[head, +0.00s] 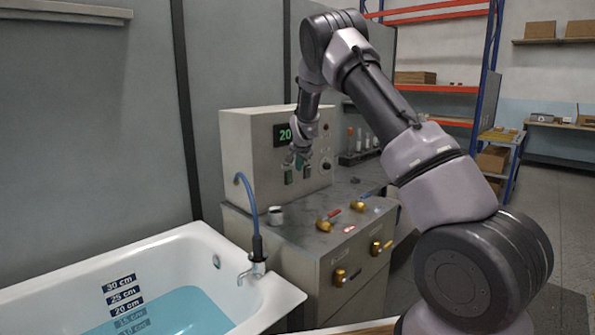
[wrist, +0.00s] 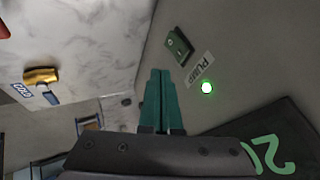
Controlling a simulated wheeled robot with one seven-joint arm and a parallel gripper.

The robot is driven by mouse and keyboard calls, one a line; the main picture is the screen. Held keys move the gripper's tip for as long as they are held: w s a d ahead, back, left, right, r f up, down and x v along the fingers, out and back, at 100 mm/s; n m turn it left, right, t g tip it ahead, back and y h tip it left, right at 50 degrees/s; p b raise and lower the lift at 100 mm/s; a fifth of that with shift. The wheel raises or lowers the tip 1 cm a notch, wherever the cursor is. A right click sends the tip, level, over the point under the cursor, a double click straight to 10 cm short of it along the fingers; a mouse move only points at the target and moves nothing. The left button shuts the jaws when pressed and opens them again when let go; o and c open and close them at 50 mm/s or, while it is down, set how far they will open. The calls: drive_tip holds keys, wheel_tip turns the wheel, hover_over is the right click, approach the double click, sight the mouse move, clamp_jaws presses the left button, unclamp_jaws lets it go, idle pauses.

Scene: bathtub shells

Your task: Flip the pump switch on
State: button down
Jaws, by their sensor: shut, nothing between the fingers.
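The pump switch (wrist: 180,46) is a small dark green plate with a lever on the grey panel in the wrist view, beside a "PUMP" label (wrist: 201,69). A round lamp (wrist: 207,87) by the label glows green. My gripper (wrist: 162,75) is shut and empty, its teal fingers together just short of the switch, apart from it in the picture. In the head view my gripper (head: 300,160) is close in front of the control box (head: 248,150). Two small green plates show there, and I cannot tell which is the pump switch. The lever's exact tilt is unclear.
A green "20" display (head: 285,134) sits on the box above the switches, with a black knob (head: 326,166) to their right. A white bathtub (head: 285,293) with blue water is at front left.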

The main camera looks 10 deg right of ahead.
drive_tip(key=w+a+r+v, duration=0.1)
drive_tip(key=v, duration=0.7)
drive_tip(key=shift+r, duration=0.2)
drive_tip(key=s+d+r+n+y, duration=0.1)
drive_tip(key=s+d+r, duration=0.2)
drive_tip(key=s+r, duration=0.7)
drive_tip(key=s+d+r+n+y, duration=0.15)
drive_tip(key=s+d+r, duration=0.35)
drive_tip(key=s, duration=0.8)
drive_tip(key=s+a+n, duration=0.1)
drive_tip(key=s+n, duration=0.1)
drive_tip(key=s, duration=2.3)
drive_tip(key=shift+s+r+n+g, duration=0.3)
drive_tip(key=shift+s+r+n, duration=0.05)
drive_tip(key=shift+s+r, duration=0.05)
